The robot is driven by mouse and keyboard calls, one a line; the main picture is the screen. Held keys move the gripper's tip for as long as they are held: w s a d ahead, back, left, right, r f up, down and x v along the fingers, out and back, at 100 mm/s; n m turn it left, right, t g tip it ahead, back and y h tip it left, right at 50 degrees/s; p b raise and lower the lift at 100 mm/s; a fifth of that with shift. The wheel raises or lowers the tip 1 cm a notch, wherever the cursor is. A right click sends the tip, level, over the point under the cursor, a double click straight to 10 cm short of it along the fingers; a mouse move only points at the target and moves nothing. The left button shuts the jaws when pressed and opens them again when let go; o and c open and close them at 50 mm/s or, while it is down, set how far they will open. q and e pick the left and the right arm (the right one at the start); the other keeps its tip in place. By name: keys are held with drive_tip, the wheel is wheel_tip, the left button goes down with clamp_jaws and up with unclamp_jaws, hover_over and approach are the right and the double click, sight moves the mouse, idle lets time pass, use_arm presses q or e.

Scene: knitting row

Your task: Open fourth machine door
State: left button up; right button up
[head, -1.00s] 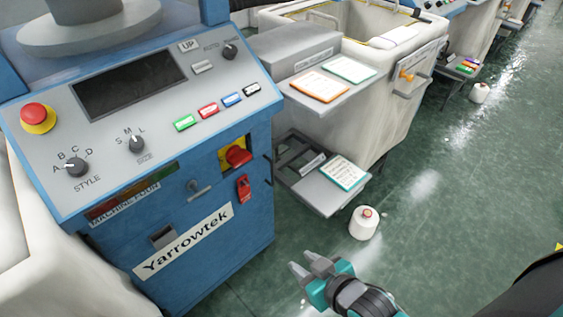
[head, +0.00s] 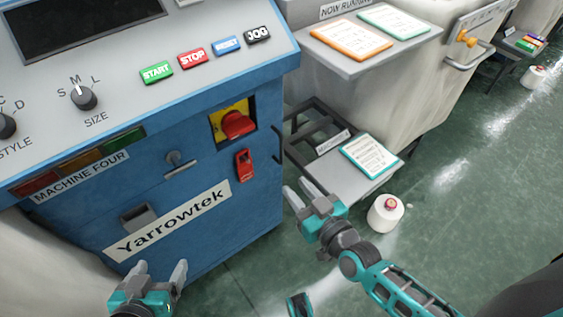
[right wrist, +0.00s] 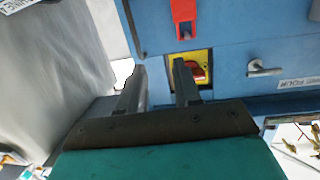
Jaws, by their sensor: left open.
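The fourth machine, labelled MACHINE FOUR, has a blue front (head: 215,235) with a Yarrowtek plate. The front looks closed. My left gripper (head: 160,272) is open and empty, low before the machine.
The neighbouring machine's grey shelf (head: 372,60) carries orange and teal boards. A lower shelf with a teal-edged card (head: 370,155) juts out beside my right gripper. A white yarn cone (head: 385,214) stands on the green floor. The aisle (head: 480,170) to the right is mostly clear.

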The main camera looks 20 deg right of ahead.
sight(282, 149)
drive_tip(key=w+f+b, duration=0.1)
drive_tip(key=w+b, duration=0.1)
drive_tip(key=w, duration=0.2)
drive_tip(key=w+f+t+h+b, duration=0.1)
drive_tip(key=w, duration=0.4)
drive_tip(key=w+f+m+t+b, duration=0.1)
drive_tip(key=w+b, duration=0.1)
drive_tip(key=w, duration=0.3)
drive_tip(key=shift+w+d+b, duration=0.15)
drive_tip(key=shift+d+b, duration=0.2)
drive_tip(key=shift+d, duration=0.05)
drive_tip(key=shift+w, duration=0.6)
use_arm(q)
drive_tip(key=shift+h, duration=0.5)
drive_tip(key=d+f, duration=0.1)
drive_tip(key=w+f, duration=0.1)
drive_tip(key=d+f, duration=0.1)
drive_tip(key=shift+w+d+f, duration=0.25)
drive_tip(key=shift+d, duration=0.05)
use_arm(e)
drive_tip(key=shift+w+a, duration=0.1)
drive_tip(key=shift+w, duration=0.05)
use_arm(q)
drive_tip(key=shift+a+f, duration=0.15)
use_arm(e)
clamp_jaws()
